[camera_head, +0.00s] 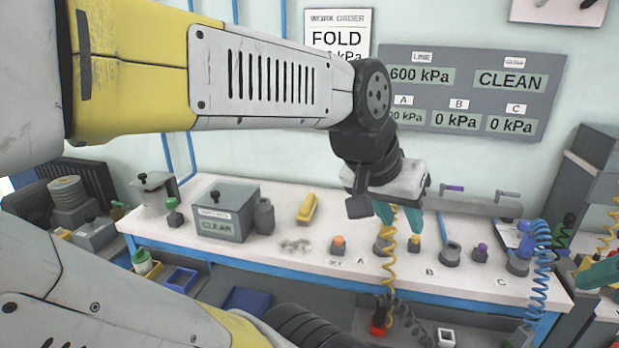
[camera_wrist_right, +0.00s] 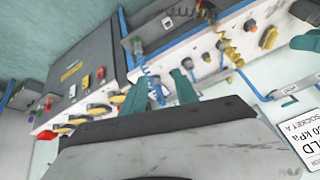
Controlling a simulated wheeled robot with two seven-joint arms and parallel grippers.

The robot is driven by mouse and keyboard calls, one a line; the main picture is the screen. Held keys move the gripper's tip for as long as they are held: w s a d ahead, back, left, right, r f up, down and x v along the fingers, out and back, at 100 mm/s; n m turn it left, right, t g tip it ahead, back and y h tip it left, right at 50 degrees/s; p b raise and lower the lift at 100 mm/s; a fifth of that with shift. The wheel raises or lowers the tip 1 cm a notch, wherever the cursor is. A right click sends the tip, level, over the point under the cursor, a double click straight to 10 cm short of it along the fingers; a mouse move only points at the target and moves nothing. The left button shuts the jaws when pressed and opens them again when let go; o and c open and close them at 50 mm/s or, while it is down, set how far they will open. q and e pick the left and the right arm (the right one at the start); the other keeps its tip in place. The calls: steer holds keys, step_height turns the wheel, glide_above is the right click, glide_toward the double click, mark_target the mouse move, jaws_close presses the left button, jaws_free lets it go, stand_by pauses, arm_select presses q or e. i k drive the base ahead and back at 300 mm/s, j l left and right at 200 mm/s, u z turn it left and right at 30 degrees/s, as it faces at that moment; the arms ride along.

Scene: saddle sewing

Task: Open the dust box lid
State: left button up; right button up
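The likely dust box is a grey box (camera_head: 225,226) marked "CLEAR", on the left part of the bench in the head view. The small line above that word is hard to read. Its flat lid (camera_head: 232,194) with a black knob (camera_head: 215,196) lies shut on top. My left gripper (camera_head: 400,222) hangs over the middle of the bench, to the right of the box and apart from it. Its teal fingers are spread. My right gripper (camera_wrist_right: 160,90) shows spread teal fingers with no object held; it is mostly outside the head view, at the right edge.
A dark round container (camera_head: 264,216) stands beside the box. A yellow coiled hose (camera_head: 391,270) hangs below my left gripper; a blue one (camera_head: 541,270) hangs at the right.

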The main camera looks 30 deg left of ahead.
mark_target(215, 195)
steer(key=u, duration=1.95)
steer(key=l+u, duration=0.3)
steer(key=l, duration=0.2)
steer(key=l+u, duration=0.3)
steer(key=l, duration=0.2)
steer(key=i+l, duration=0.05)
